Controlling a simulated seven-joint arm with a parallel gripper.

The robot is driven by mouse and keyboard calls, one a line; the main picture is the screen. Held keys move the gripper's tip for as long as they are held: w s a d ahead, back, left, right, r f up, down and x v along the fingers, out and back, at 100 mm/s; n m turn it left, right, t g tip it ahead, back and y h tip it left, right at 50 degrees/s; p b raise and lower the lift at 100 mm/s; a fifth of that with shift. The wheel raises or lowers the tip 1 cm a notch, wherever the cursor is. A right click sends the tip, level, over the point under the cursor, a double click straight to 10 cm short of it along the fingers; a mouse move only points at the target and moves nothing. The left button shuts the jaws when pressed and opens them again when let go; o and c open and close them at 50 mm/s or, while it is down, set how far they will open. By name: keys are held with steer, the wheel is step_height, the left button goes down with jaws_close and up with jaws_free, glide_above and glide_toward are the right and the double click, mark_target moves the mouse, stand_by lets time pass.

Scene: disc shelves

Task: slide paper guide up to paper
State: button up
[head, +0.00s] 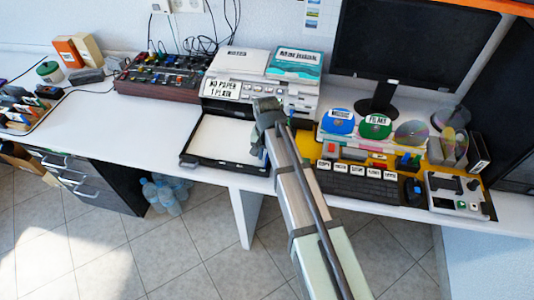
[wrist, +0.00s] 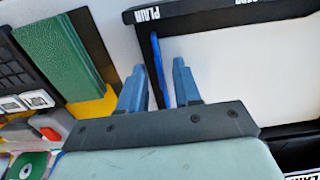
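The printer's open black paper tray (head: 185,158) holds a white sheet of paper (head: 218,138). In the wrist view the paper (wrist: 245,75) fills the right side, beside the dark tray edge (wrist: 146,50). The paper guide (wrist: 160,68) is a thin blue strip just inside that edge. I cannot tell whether a finger touches the guide.
The printer (head: 262,85) stands behind the tray, with a label reading "NO PAPER 1 PLAIN" (head: 224,88). A keyboard (head: 358,186) and a disc stand (head: 345,140) are to the right. White desk is clear left of the tray.

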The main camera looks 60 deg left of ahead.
steer(key=shift+r, duration=0.1)
step_height(320, 180, up, 14)
steer(key=shift+f, duration=0.2)
stand_by(0.5)
steer(key=shift+w, duration=0.1)
stand_by(0.4)
